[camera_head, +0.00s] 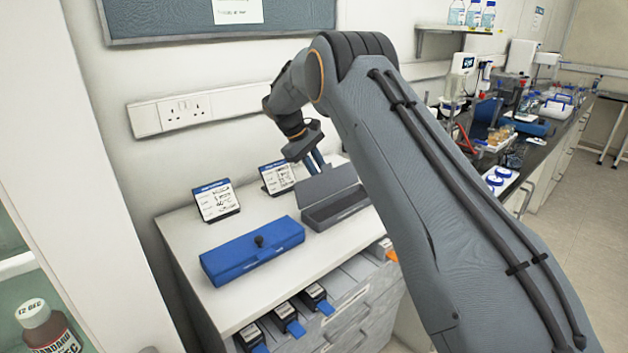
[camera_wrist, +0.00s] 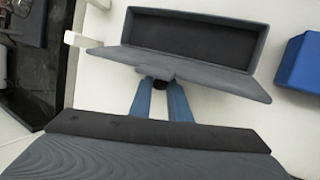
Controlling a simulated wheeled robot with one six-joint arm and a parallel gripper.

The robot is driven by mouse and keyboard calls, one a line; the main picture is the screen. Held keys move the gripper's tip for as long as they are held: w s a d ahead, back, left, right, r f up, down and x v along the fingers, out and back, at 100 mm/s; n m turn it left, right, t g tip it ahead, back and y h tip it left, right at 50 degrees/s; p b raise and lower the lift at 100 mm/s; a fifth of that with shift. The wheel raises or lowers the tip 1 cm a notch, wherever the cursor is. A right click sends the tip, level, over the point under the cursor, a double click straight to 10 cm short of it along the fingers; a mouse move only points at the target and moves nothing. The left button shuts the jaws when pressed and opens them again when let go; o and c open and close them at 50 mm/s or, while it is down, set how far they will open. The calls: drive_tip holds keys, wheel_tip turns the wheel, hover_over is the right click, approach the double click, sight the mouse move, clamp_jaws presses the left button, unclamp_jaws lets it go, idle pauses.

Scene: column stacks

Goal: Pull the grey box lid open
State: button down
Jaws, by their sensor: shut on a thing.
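The grey box (camera_head: 342,214) stands on the white counter, and its dark interior shows. Its grey lid (camera_head: 325,185) is tilted up along the wall side of the box. In the wrist view the lid (camera_wrist: 190,70) spans the near edge of the box (camera_wrist: 262,45), with the open inside beyond it. My gripper (camera_head: 316,161) is behind the lid on the wall side. In the wrist view the blue fingers of my gripper (camera_wrist: 160,84) are shut on the small dark knob (camera_wrist: 160,85) on the lid's outer face. The fingers partly hide the knob.
A closed blue box (camera_head: 252,252) with a black knob sits beside the grey box, to the left in the head view. Two label stands (camera_head: 216,201) (camera_head: 277,178) are behind the boxes near the wall. Blue-handled items (camera_head: 289,320) stick out below the counter front.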

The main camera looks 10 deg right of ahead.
drive_tip(key=shift+a+f, duration=0.2)
idle(0.3)
drive_tip(key=c, duration=1.7)
unclamp_jaws()
drive_tip(key=shift+d+r, duration=0.1)
drive_tip(key=shift+r, duration=0.3)
drive_tip(key=b+v, duration=0.2)
drive_tip(key=v, duration=0.5)
drive_tip(key=shift+a, duration=0.2)
drive_tip(key=shift+r, duration=0.1)
